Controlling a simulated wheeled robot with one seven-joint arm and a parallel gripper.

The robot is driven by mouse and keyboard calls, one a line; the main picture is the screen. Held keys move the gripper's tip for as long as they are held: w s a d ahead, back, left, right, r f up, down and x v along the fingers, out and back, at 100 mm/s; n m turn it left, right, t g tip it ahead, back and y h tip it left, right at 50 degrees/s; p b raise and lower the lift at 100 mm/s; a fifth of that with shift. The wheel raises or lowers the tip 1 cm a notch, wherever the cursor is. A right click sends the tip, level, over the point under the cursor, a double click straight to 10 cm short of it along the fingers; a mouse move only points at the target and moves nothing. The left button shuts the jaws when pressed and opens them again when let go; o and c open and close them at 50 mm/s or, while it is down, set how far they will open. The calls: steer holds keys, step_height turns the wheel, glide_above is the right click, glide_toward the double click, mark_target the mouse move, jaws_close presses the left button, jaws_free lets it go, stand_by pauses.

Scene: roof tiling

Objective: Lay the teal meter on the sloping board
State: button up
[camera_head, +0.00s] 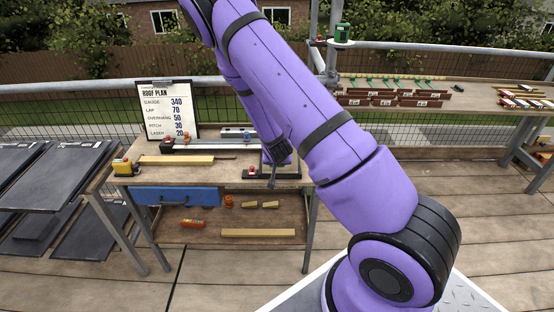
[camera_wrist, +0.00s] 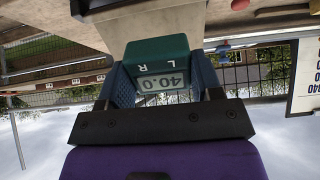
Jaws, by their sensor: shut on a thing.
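The teal meter (camera_wrist: 157,50) sits between the two blue-grey fingers of my gripper (camera_wrist: 160,70) in the wrist view. My gripper is shut on it. Its grey display reads 40.0 and appears upside down, with the letters L and R beside it. A pale board (camera_wrist: 145,28) with a dark edge piece lies just beyond the meter; it looks like the sloping board, but I cannot tell whether they touch. In the head view my arm reaches down to the workbench (camera_head: 222,170), and the meter cannot be made out there.
The bench holds a roof plan sign (camera_head: 168,110), a yellow device (camera_head: 122,167), a wooden batten (camera_head: 177,160) and a long metal rail (camera_head: 205,146). Dark slates (camera_head: 55,175) are stacked at left. A second bench (camera_head: 440,95) with tiles and tools stands at back right.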

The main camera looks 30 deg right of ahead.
mark_target(277, 171)
steer(key=shift+x, duration=2.5)
steer(key=shift+w+d+f, duration=0.1)
steer(key=shift+s+f, duration=0.25)
steer(key=o, duration=0.9)
steer(key=shift+r, duration=0.1)
steer(key=shift+v, duration=3.5)
